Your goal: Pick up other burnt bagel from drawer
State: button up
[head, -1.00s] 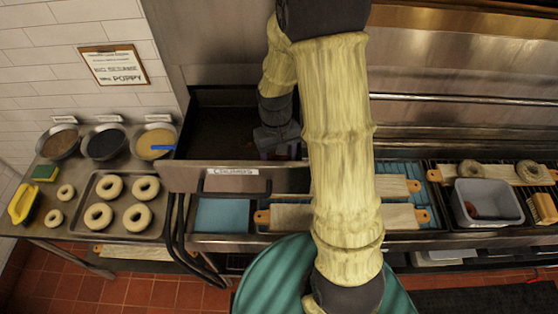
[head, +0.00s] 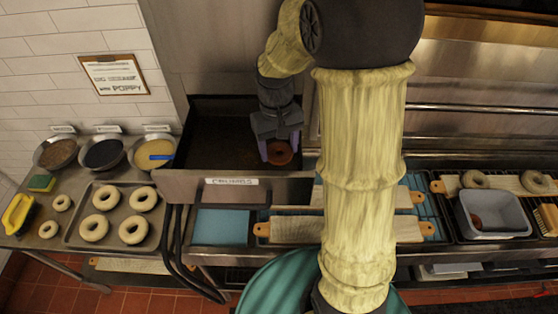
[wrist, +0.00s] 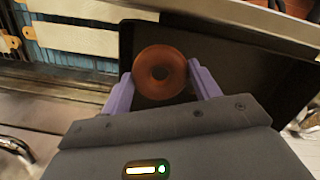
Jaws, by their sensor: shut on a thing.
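A dark reddish-brown burnt bagel (head: 279,152) is held between the fingertips of my gripper (head: 278,146), over the dark open drawer (head: 215,135) labelled as crumbs. In the wrist view the bagel (wrist: 160,72) sits between the two purple fingers of my gripper (wrist: 162,84), its hole facing the camera. The dark drawer floor (wrist: 230,75) shows behind it. I cannot tell how high the bagel is above the drawer floor. No other bagel shows in the visible part of the drawer.
The drawer's metal front (head: 175,187) rises on the near side. Left is a counter with a tray of pale bagels (head: 74,232) and several topping bowls (head: 104,153). Right are wooden boards (head: 292,230) and a grey bin (head: 492,213). My arm hides part of the middle.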

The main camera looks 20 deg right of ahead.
notch_tip(320, 180, up, 2)
jog(key=shift+d+r, duration=0.1)
jog(key=shift+a, duration=0.2)
jog(key=shift+s, duration=0.1)
dwell(0.3)
